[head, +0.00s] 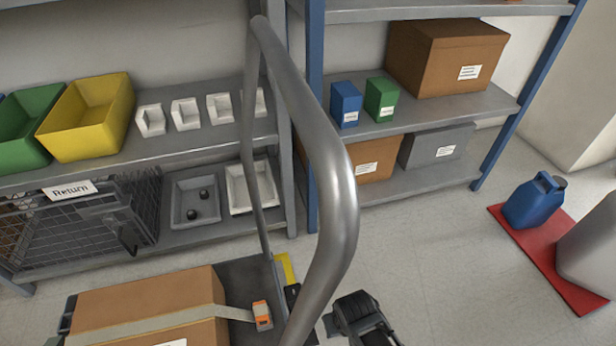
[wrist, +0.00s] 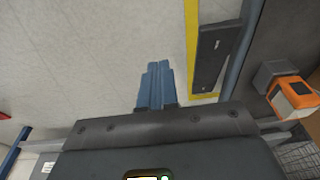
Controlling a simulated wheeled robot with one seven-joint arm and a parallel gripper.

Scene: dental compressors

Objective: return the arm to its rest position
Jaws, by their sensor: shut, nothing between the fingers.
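My gripper (wrist: 155,80) shows in the wrist view, its two blue fingers together with nothing between them. It points over bare pale floor, beside a yellow strip (wrist: 192,45). In the head view a dark part of my arm (head: 362,318) shows at the bottom, right of the cart's grey tube handle (head: 335,190). The fingertips cannot be made out there.
The cart carries a taped cardboard box (head: 150,300) and an orange device (head: 262,315), also in the wrist view (wrist: 294,97). Shelves with bins and boxes stand behind. A blue jug (head: 533,203) stands on a red mat (head: 508,232) at right. Floor between is clear.

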